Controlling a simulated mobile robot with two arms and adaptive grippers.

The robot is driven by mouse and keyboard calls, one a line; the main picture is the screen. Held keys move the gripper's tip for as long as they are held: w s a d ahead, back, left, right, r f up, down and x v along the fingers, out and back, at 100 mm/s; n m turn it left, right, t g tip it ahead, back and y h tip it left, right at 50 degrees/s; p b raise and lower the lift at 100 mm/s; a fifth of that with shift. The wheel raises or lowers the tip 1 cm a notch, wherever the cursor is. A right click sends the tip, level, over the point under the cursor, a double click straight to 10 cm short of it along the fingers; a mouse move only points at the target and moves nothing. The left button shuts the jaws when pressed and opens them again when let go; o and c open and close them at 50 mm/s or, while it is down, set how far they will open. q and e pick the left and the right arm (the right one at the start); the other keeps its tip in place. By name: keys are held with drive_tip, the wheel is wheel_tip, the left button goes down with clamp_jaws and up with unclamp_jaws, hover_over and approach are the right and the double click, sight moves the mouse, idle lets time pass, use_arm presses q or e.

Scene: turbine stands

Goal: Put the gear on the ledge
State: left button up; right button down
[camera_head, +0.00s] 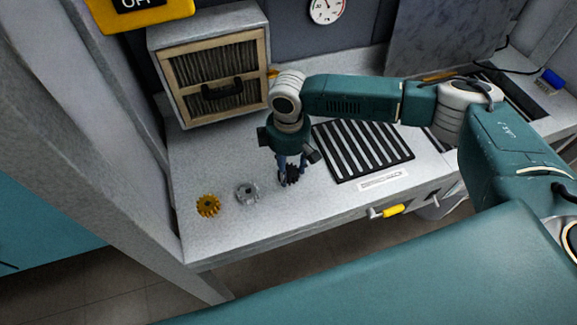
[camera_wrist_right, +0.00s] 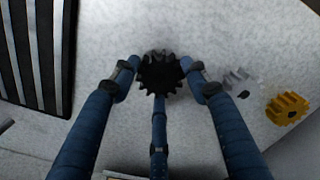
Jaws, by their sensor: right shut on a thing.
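A black gear (camera_head: 292,174) is at the front of the grey bench. It also shows in the right wrist view (camera_wrist_right: 160,73), between my fingers. My right gripper (camera_head: 291,178) comes down from above and is shut on the black gear; whether the gear touches the bench I cannot tell. A silver-grey gear (camera_head: 247,193) and a yellow gear (camera_head: 208,205) lie on the bench to the left of it. Both also show at the right in the wrist view. The grey bench top (camera_head: 225,235) is the flat surface under them. My left gripper is not in view.
A box with a framed filter (camera_head: 214,78) stands at the back left of the bench. A black slatted grille (camera_head: 362,149) lies right of my gripper. A yellow-handled lever (camera_head: 392,210) sticks out from the bench front. The bench's front left is clear.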

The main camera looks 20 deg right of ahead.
sight(288, 172)
drive_tip(key=shift+f, duration=0.1)
drive_tip(key=c, duration=1)
unclamp_jaws()
drive_tip(key=shift+c, duration=0.2)
drive_tip(key=o, duration=0.4)
drive_tip(key=shift+f, duration=0.1)
wheel_tip(288, 172, up, 7)
drive_tip(key=p, duration=0.8)
drive_tip(key=shift+a, duration=0.1)
